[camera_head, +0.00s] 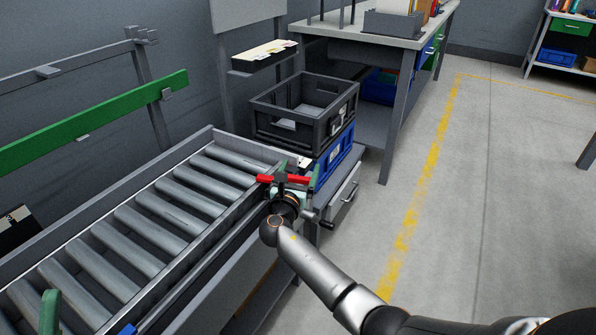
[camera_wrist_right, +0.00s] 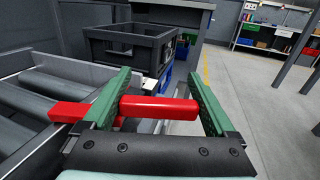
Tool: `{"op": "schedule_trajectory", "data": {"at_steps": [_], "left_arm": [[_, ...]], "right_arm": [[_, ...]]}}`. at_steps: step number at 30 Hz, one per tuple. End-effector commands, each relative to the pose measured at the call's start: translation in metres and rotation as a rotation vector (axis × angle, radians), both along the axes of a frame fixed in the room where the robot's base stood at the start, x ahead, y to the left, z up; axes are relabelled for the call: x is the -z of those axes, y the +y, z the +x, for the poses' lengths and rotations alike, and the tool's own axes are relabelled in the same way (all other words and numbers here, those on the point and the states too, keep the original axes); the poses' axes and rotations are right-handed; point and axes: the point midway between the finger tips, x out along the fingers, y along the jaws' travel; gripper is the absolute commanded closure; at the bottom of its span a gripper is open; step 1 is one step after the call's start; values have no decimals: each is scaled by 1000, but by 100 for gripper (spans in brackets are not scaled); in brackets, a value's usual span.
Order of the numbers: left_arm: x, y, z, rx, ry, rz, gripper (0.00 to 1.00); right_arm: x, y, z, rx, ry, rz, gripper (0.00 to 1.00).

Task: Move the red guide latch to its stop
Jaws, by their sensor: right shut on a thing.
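The red guide latch (camera_head: 268,178) is a red bar at the far right corner of the roller conveyor (camera_head: 213,132), by its side rail. In the right wrist view the red latch (camera_wrist_right: 160,107) lies crosswise between the green fingers, and its left part runs on past the left finger over the rail. My right gripper (camera_head: 293,182) is shut on the latch; it also shows in the right wrist view (camera_wrist_right: 161,90). The gripper hides the lower part of the latch and its mounting.
A dark grey crate (camera_head: 262,119) sits on a blue crate (camera_head: 340,152) just beyond the latch. A workbench (camera_head: 345,37) stands behind. A green rail (camera_head: 95,122) runs along the left. Open floor (camera_head: 450,210) lies to the right.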

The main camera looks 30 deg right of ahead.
Motion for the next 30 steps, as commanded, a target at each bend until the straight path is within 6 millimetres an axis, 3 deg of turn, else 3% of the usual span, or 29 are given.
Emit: {"op": "schedule_trajectory", "data": {"at_steps": [13,30], "left_arm": [[18,-1,4,12,25,-4,42],[21,-2,4,17,30,-8,42]], "right_arm": [[2,4,-13,248,3,-2,64],[1,5,-16,301,3,0,64]]}}
